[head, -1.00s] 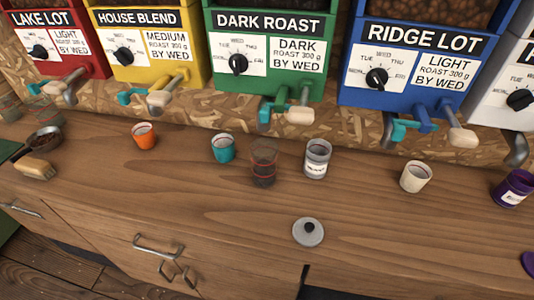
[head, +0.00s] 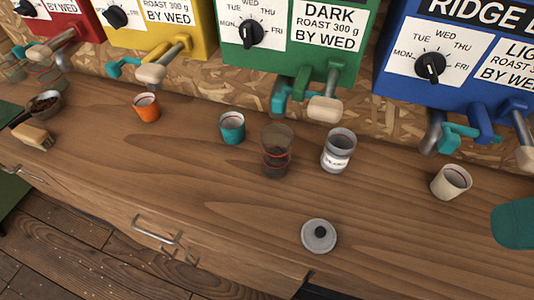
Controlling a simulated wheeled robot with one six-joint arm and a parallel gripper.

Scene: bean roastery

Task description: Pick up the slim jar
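Two jar-like vessels stand upright on the wooden counter. One is a clear glass jar (head: 277,151) with red bands and dark contents low inside. To its right is a greyish, open-topped jar (head: 338,150) with a white label. I cannot tell for certain which one is the slim jar. They stand apart, with a small gap between them. A round grey lid (head: 319,237) with a black knob lies flat in front of them. I cannot make out my gripper in the head view.
A teal cup (head: 232,128) and an orange cup (head: 147,107) stand left, and a cream cup (head: 451,182) right. A bowl (head: 45,103) and a brush (head: 33,136) are far left. Dispenser spouts overhang the back of the counter (head: 190,195); its front middle is clear.

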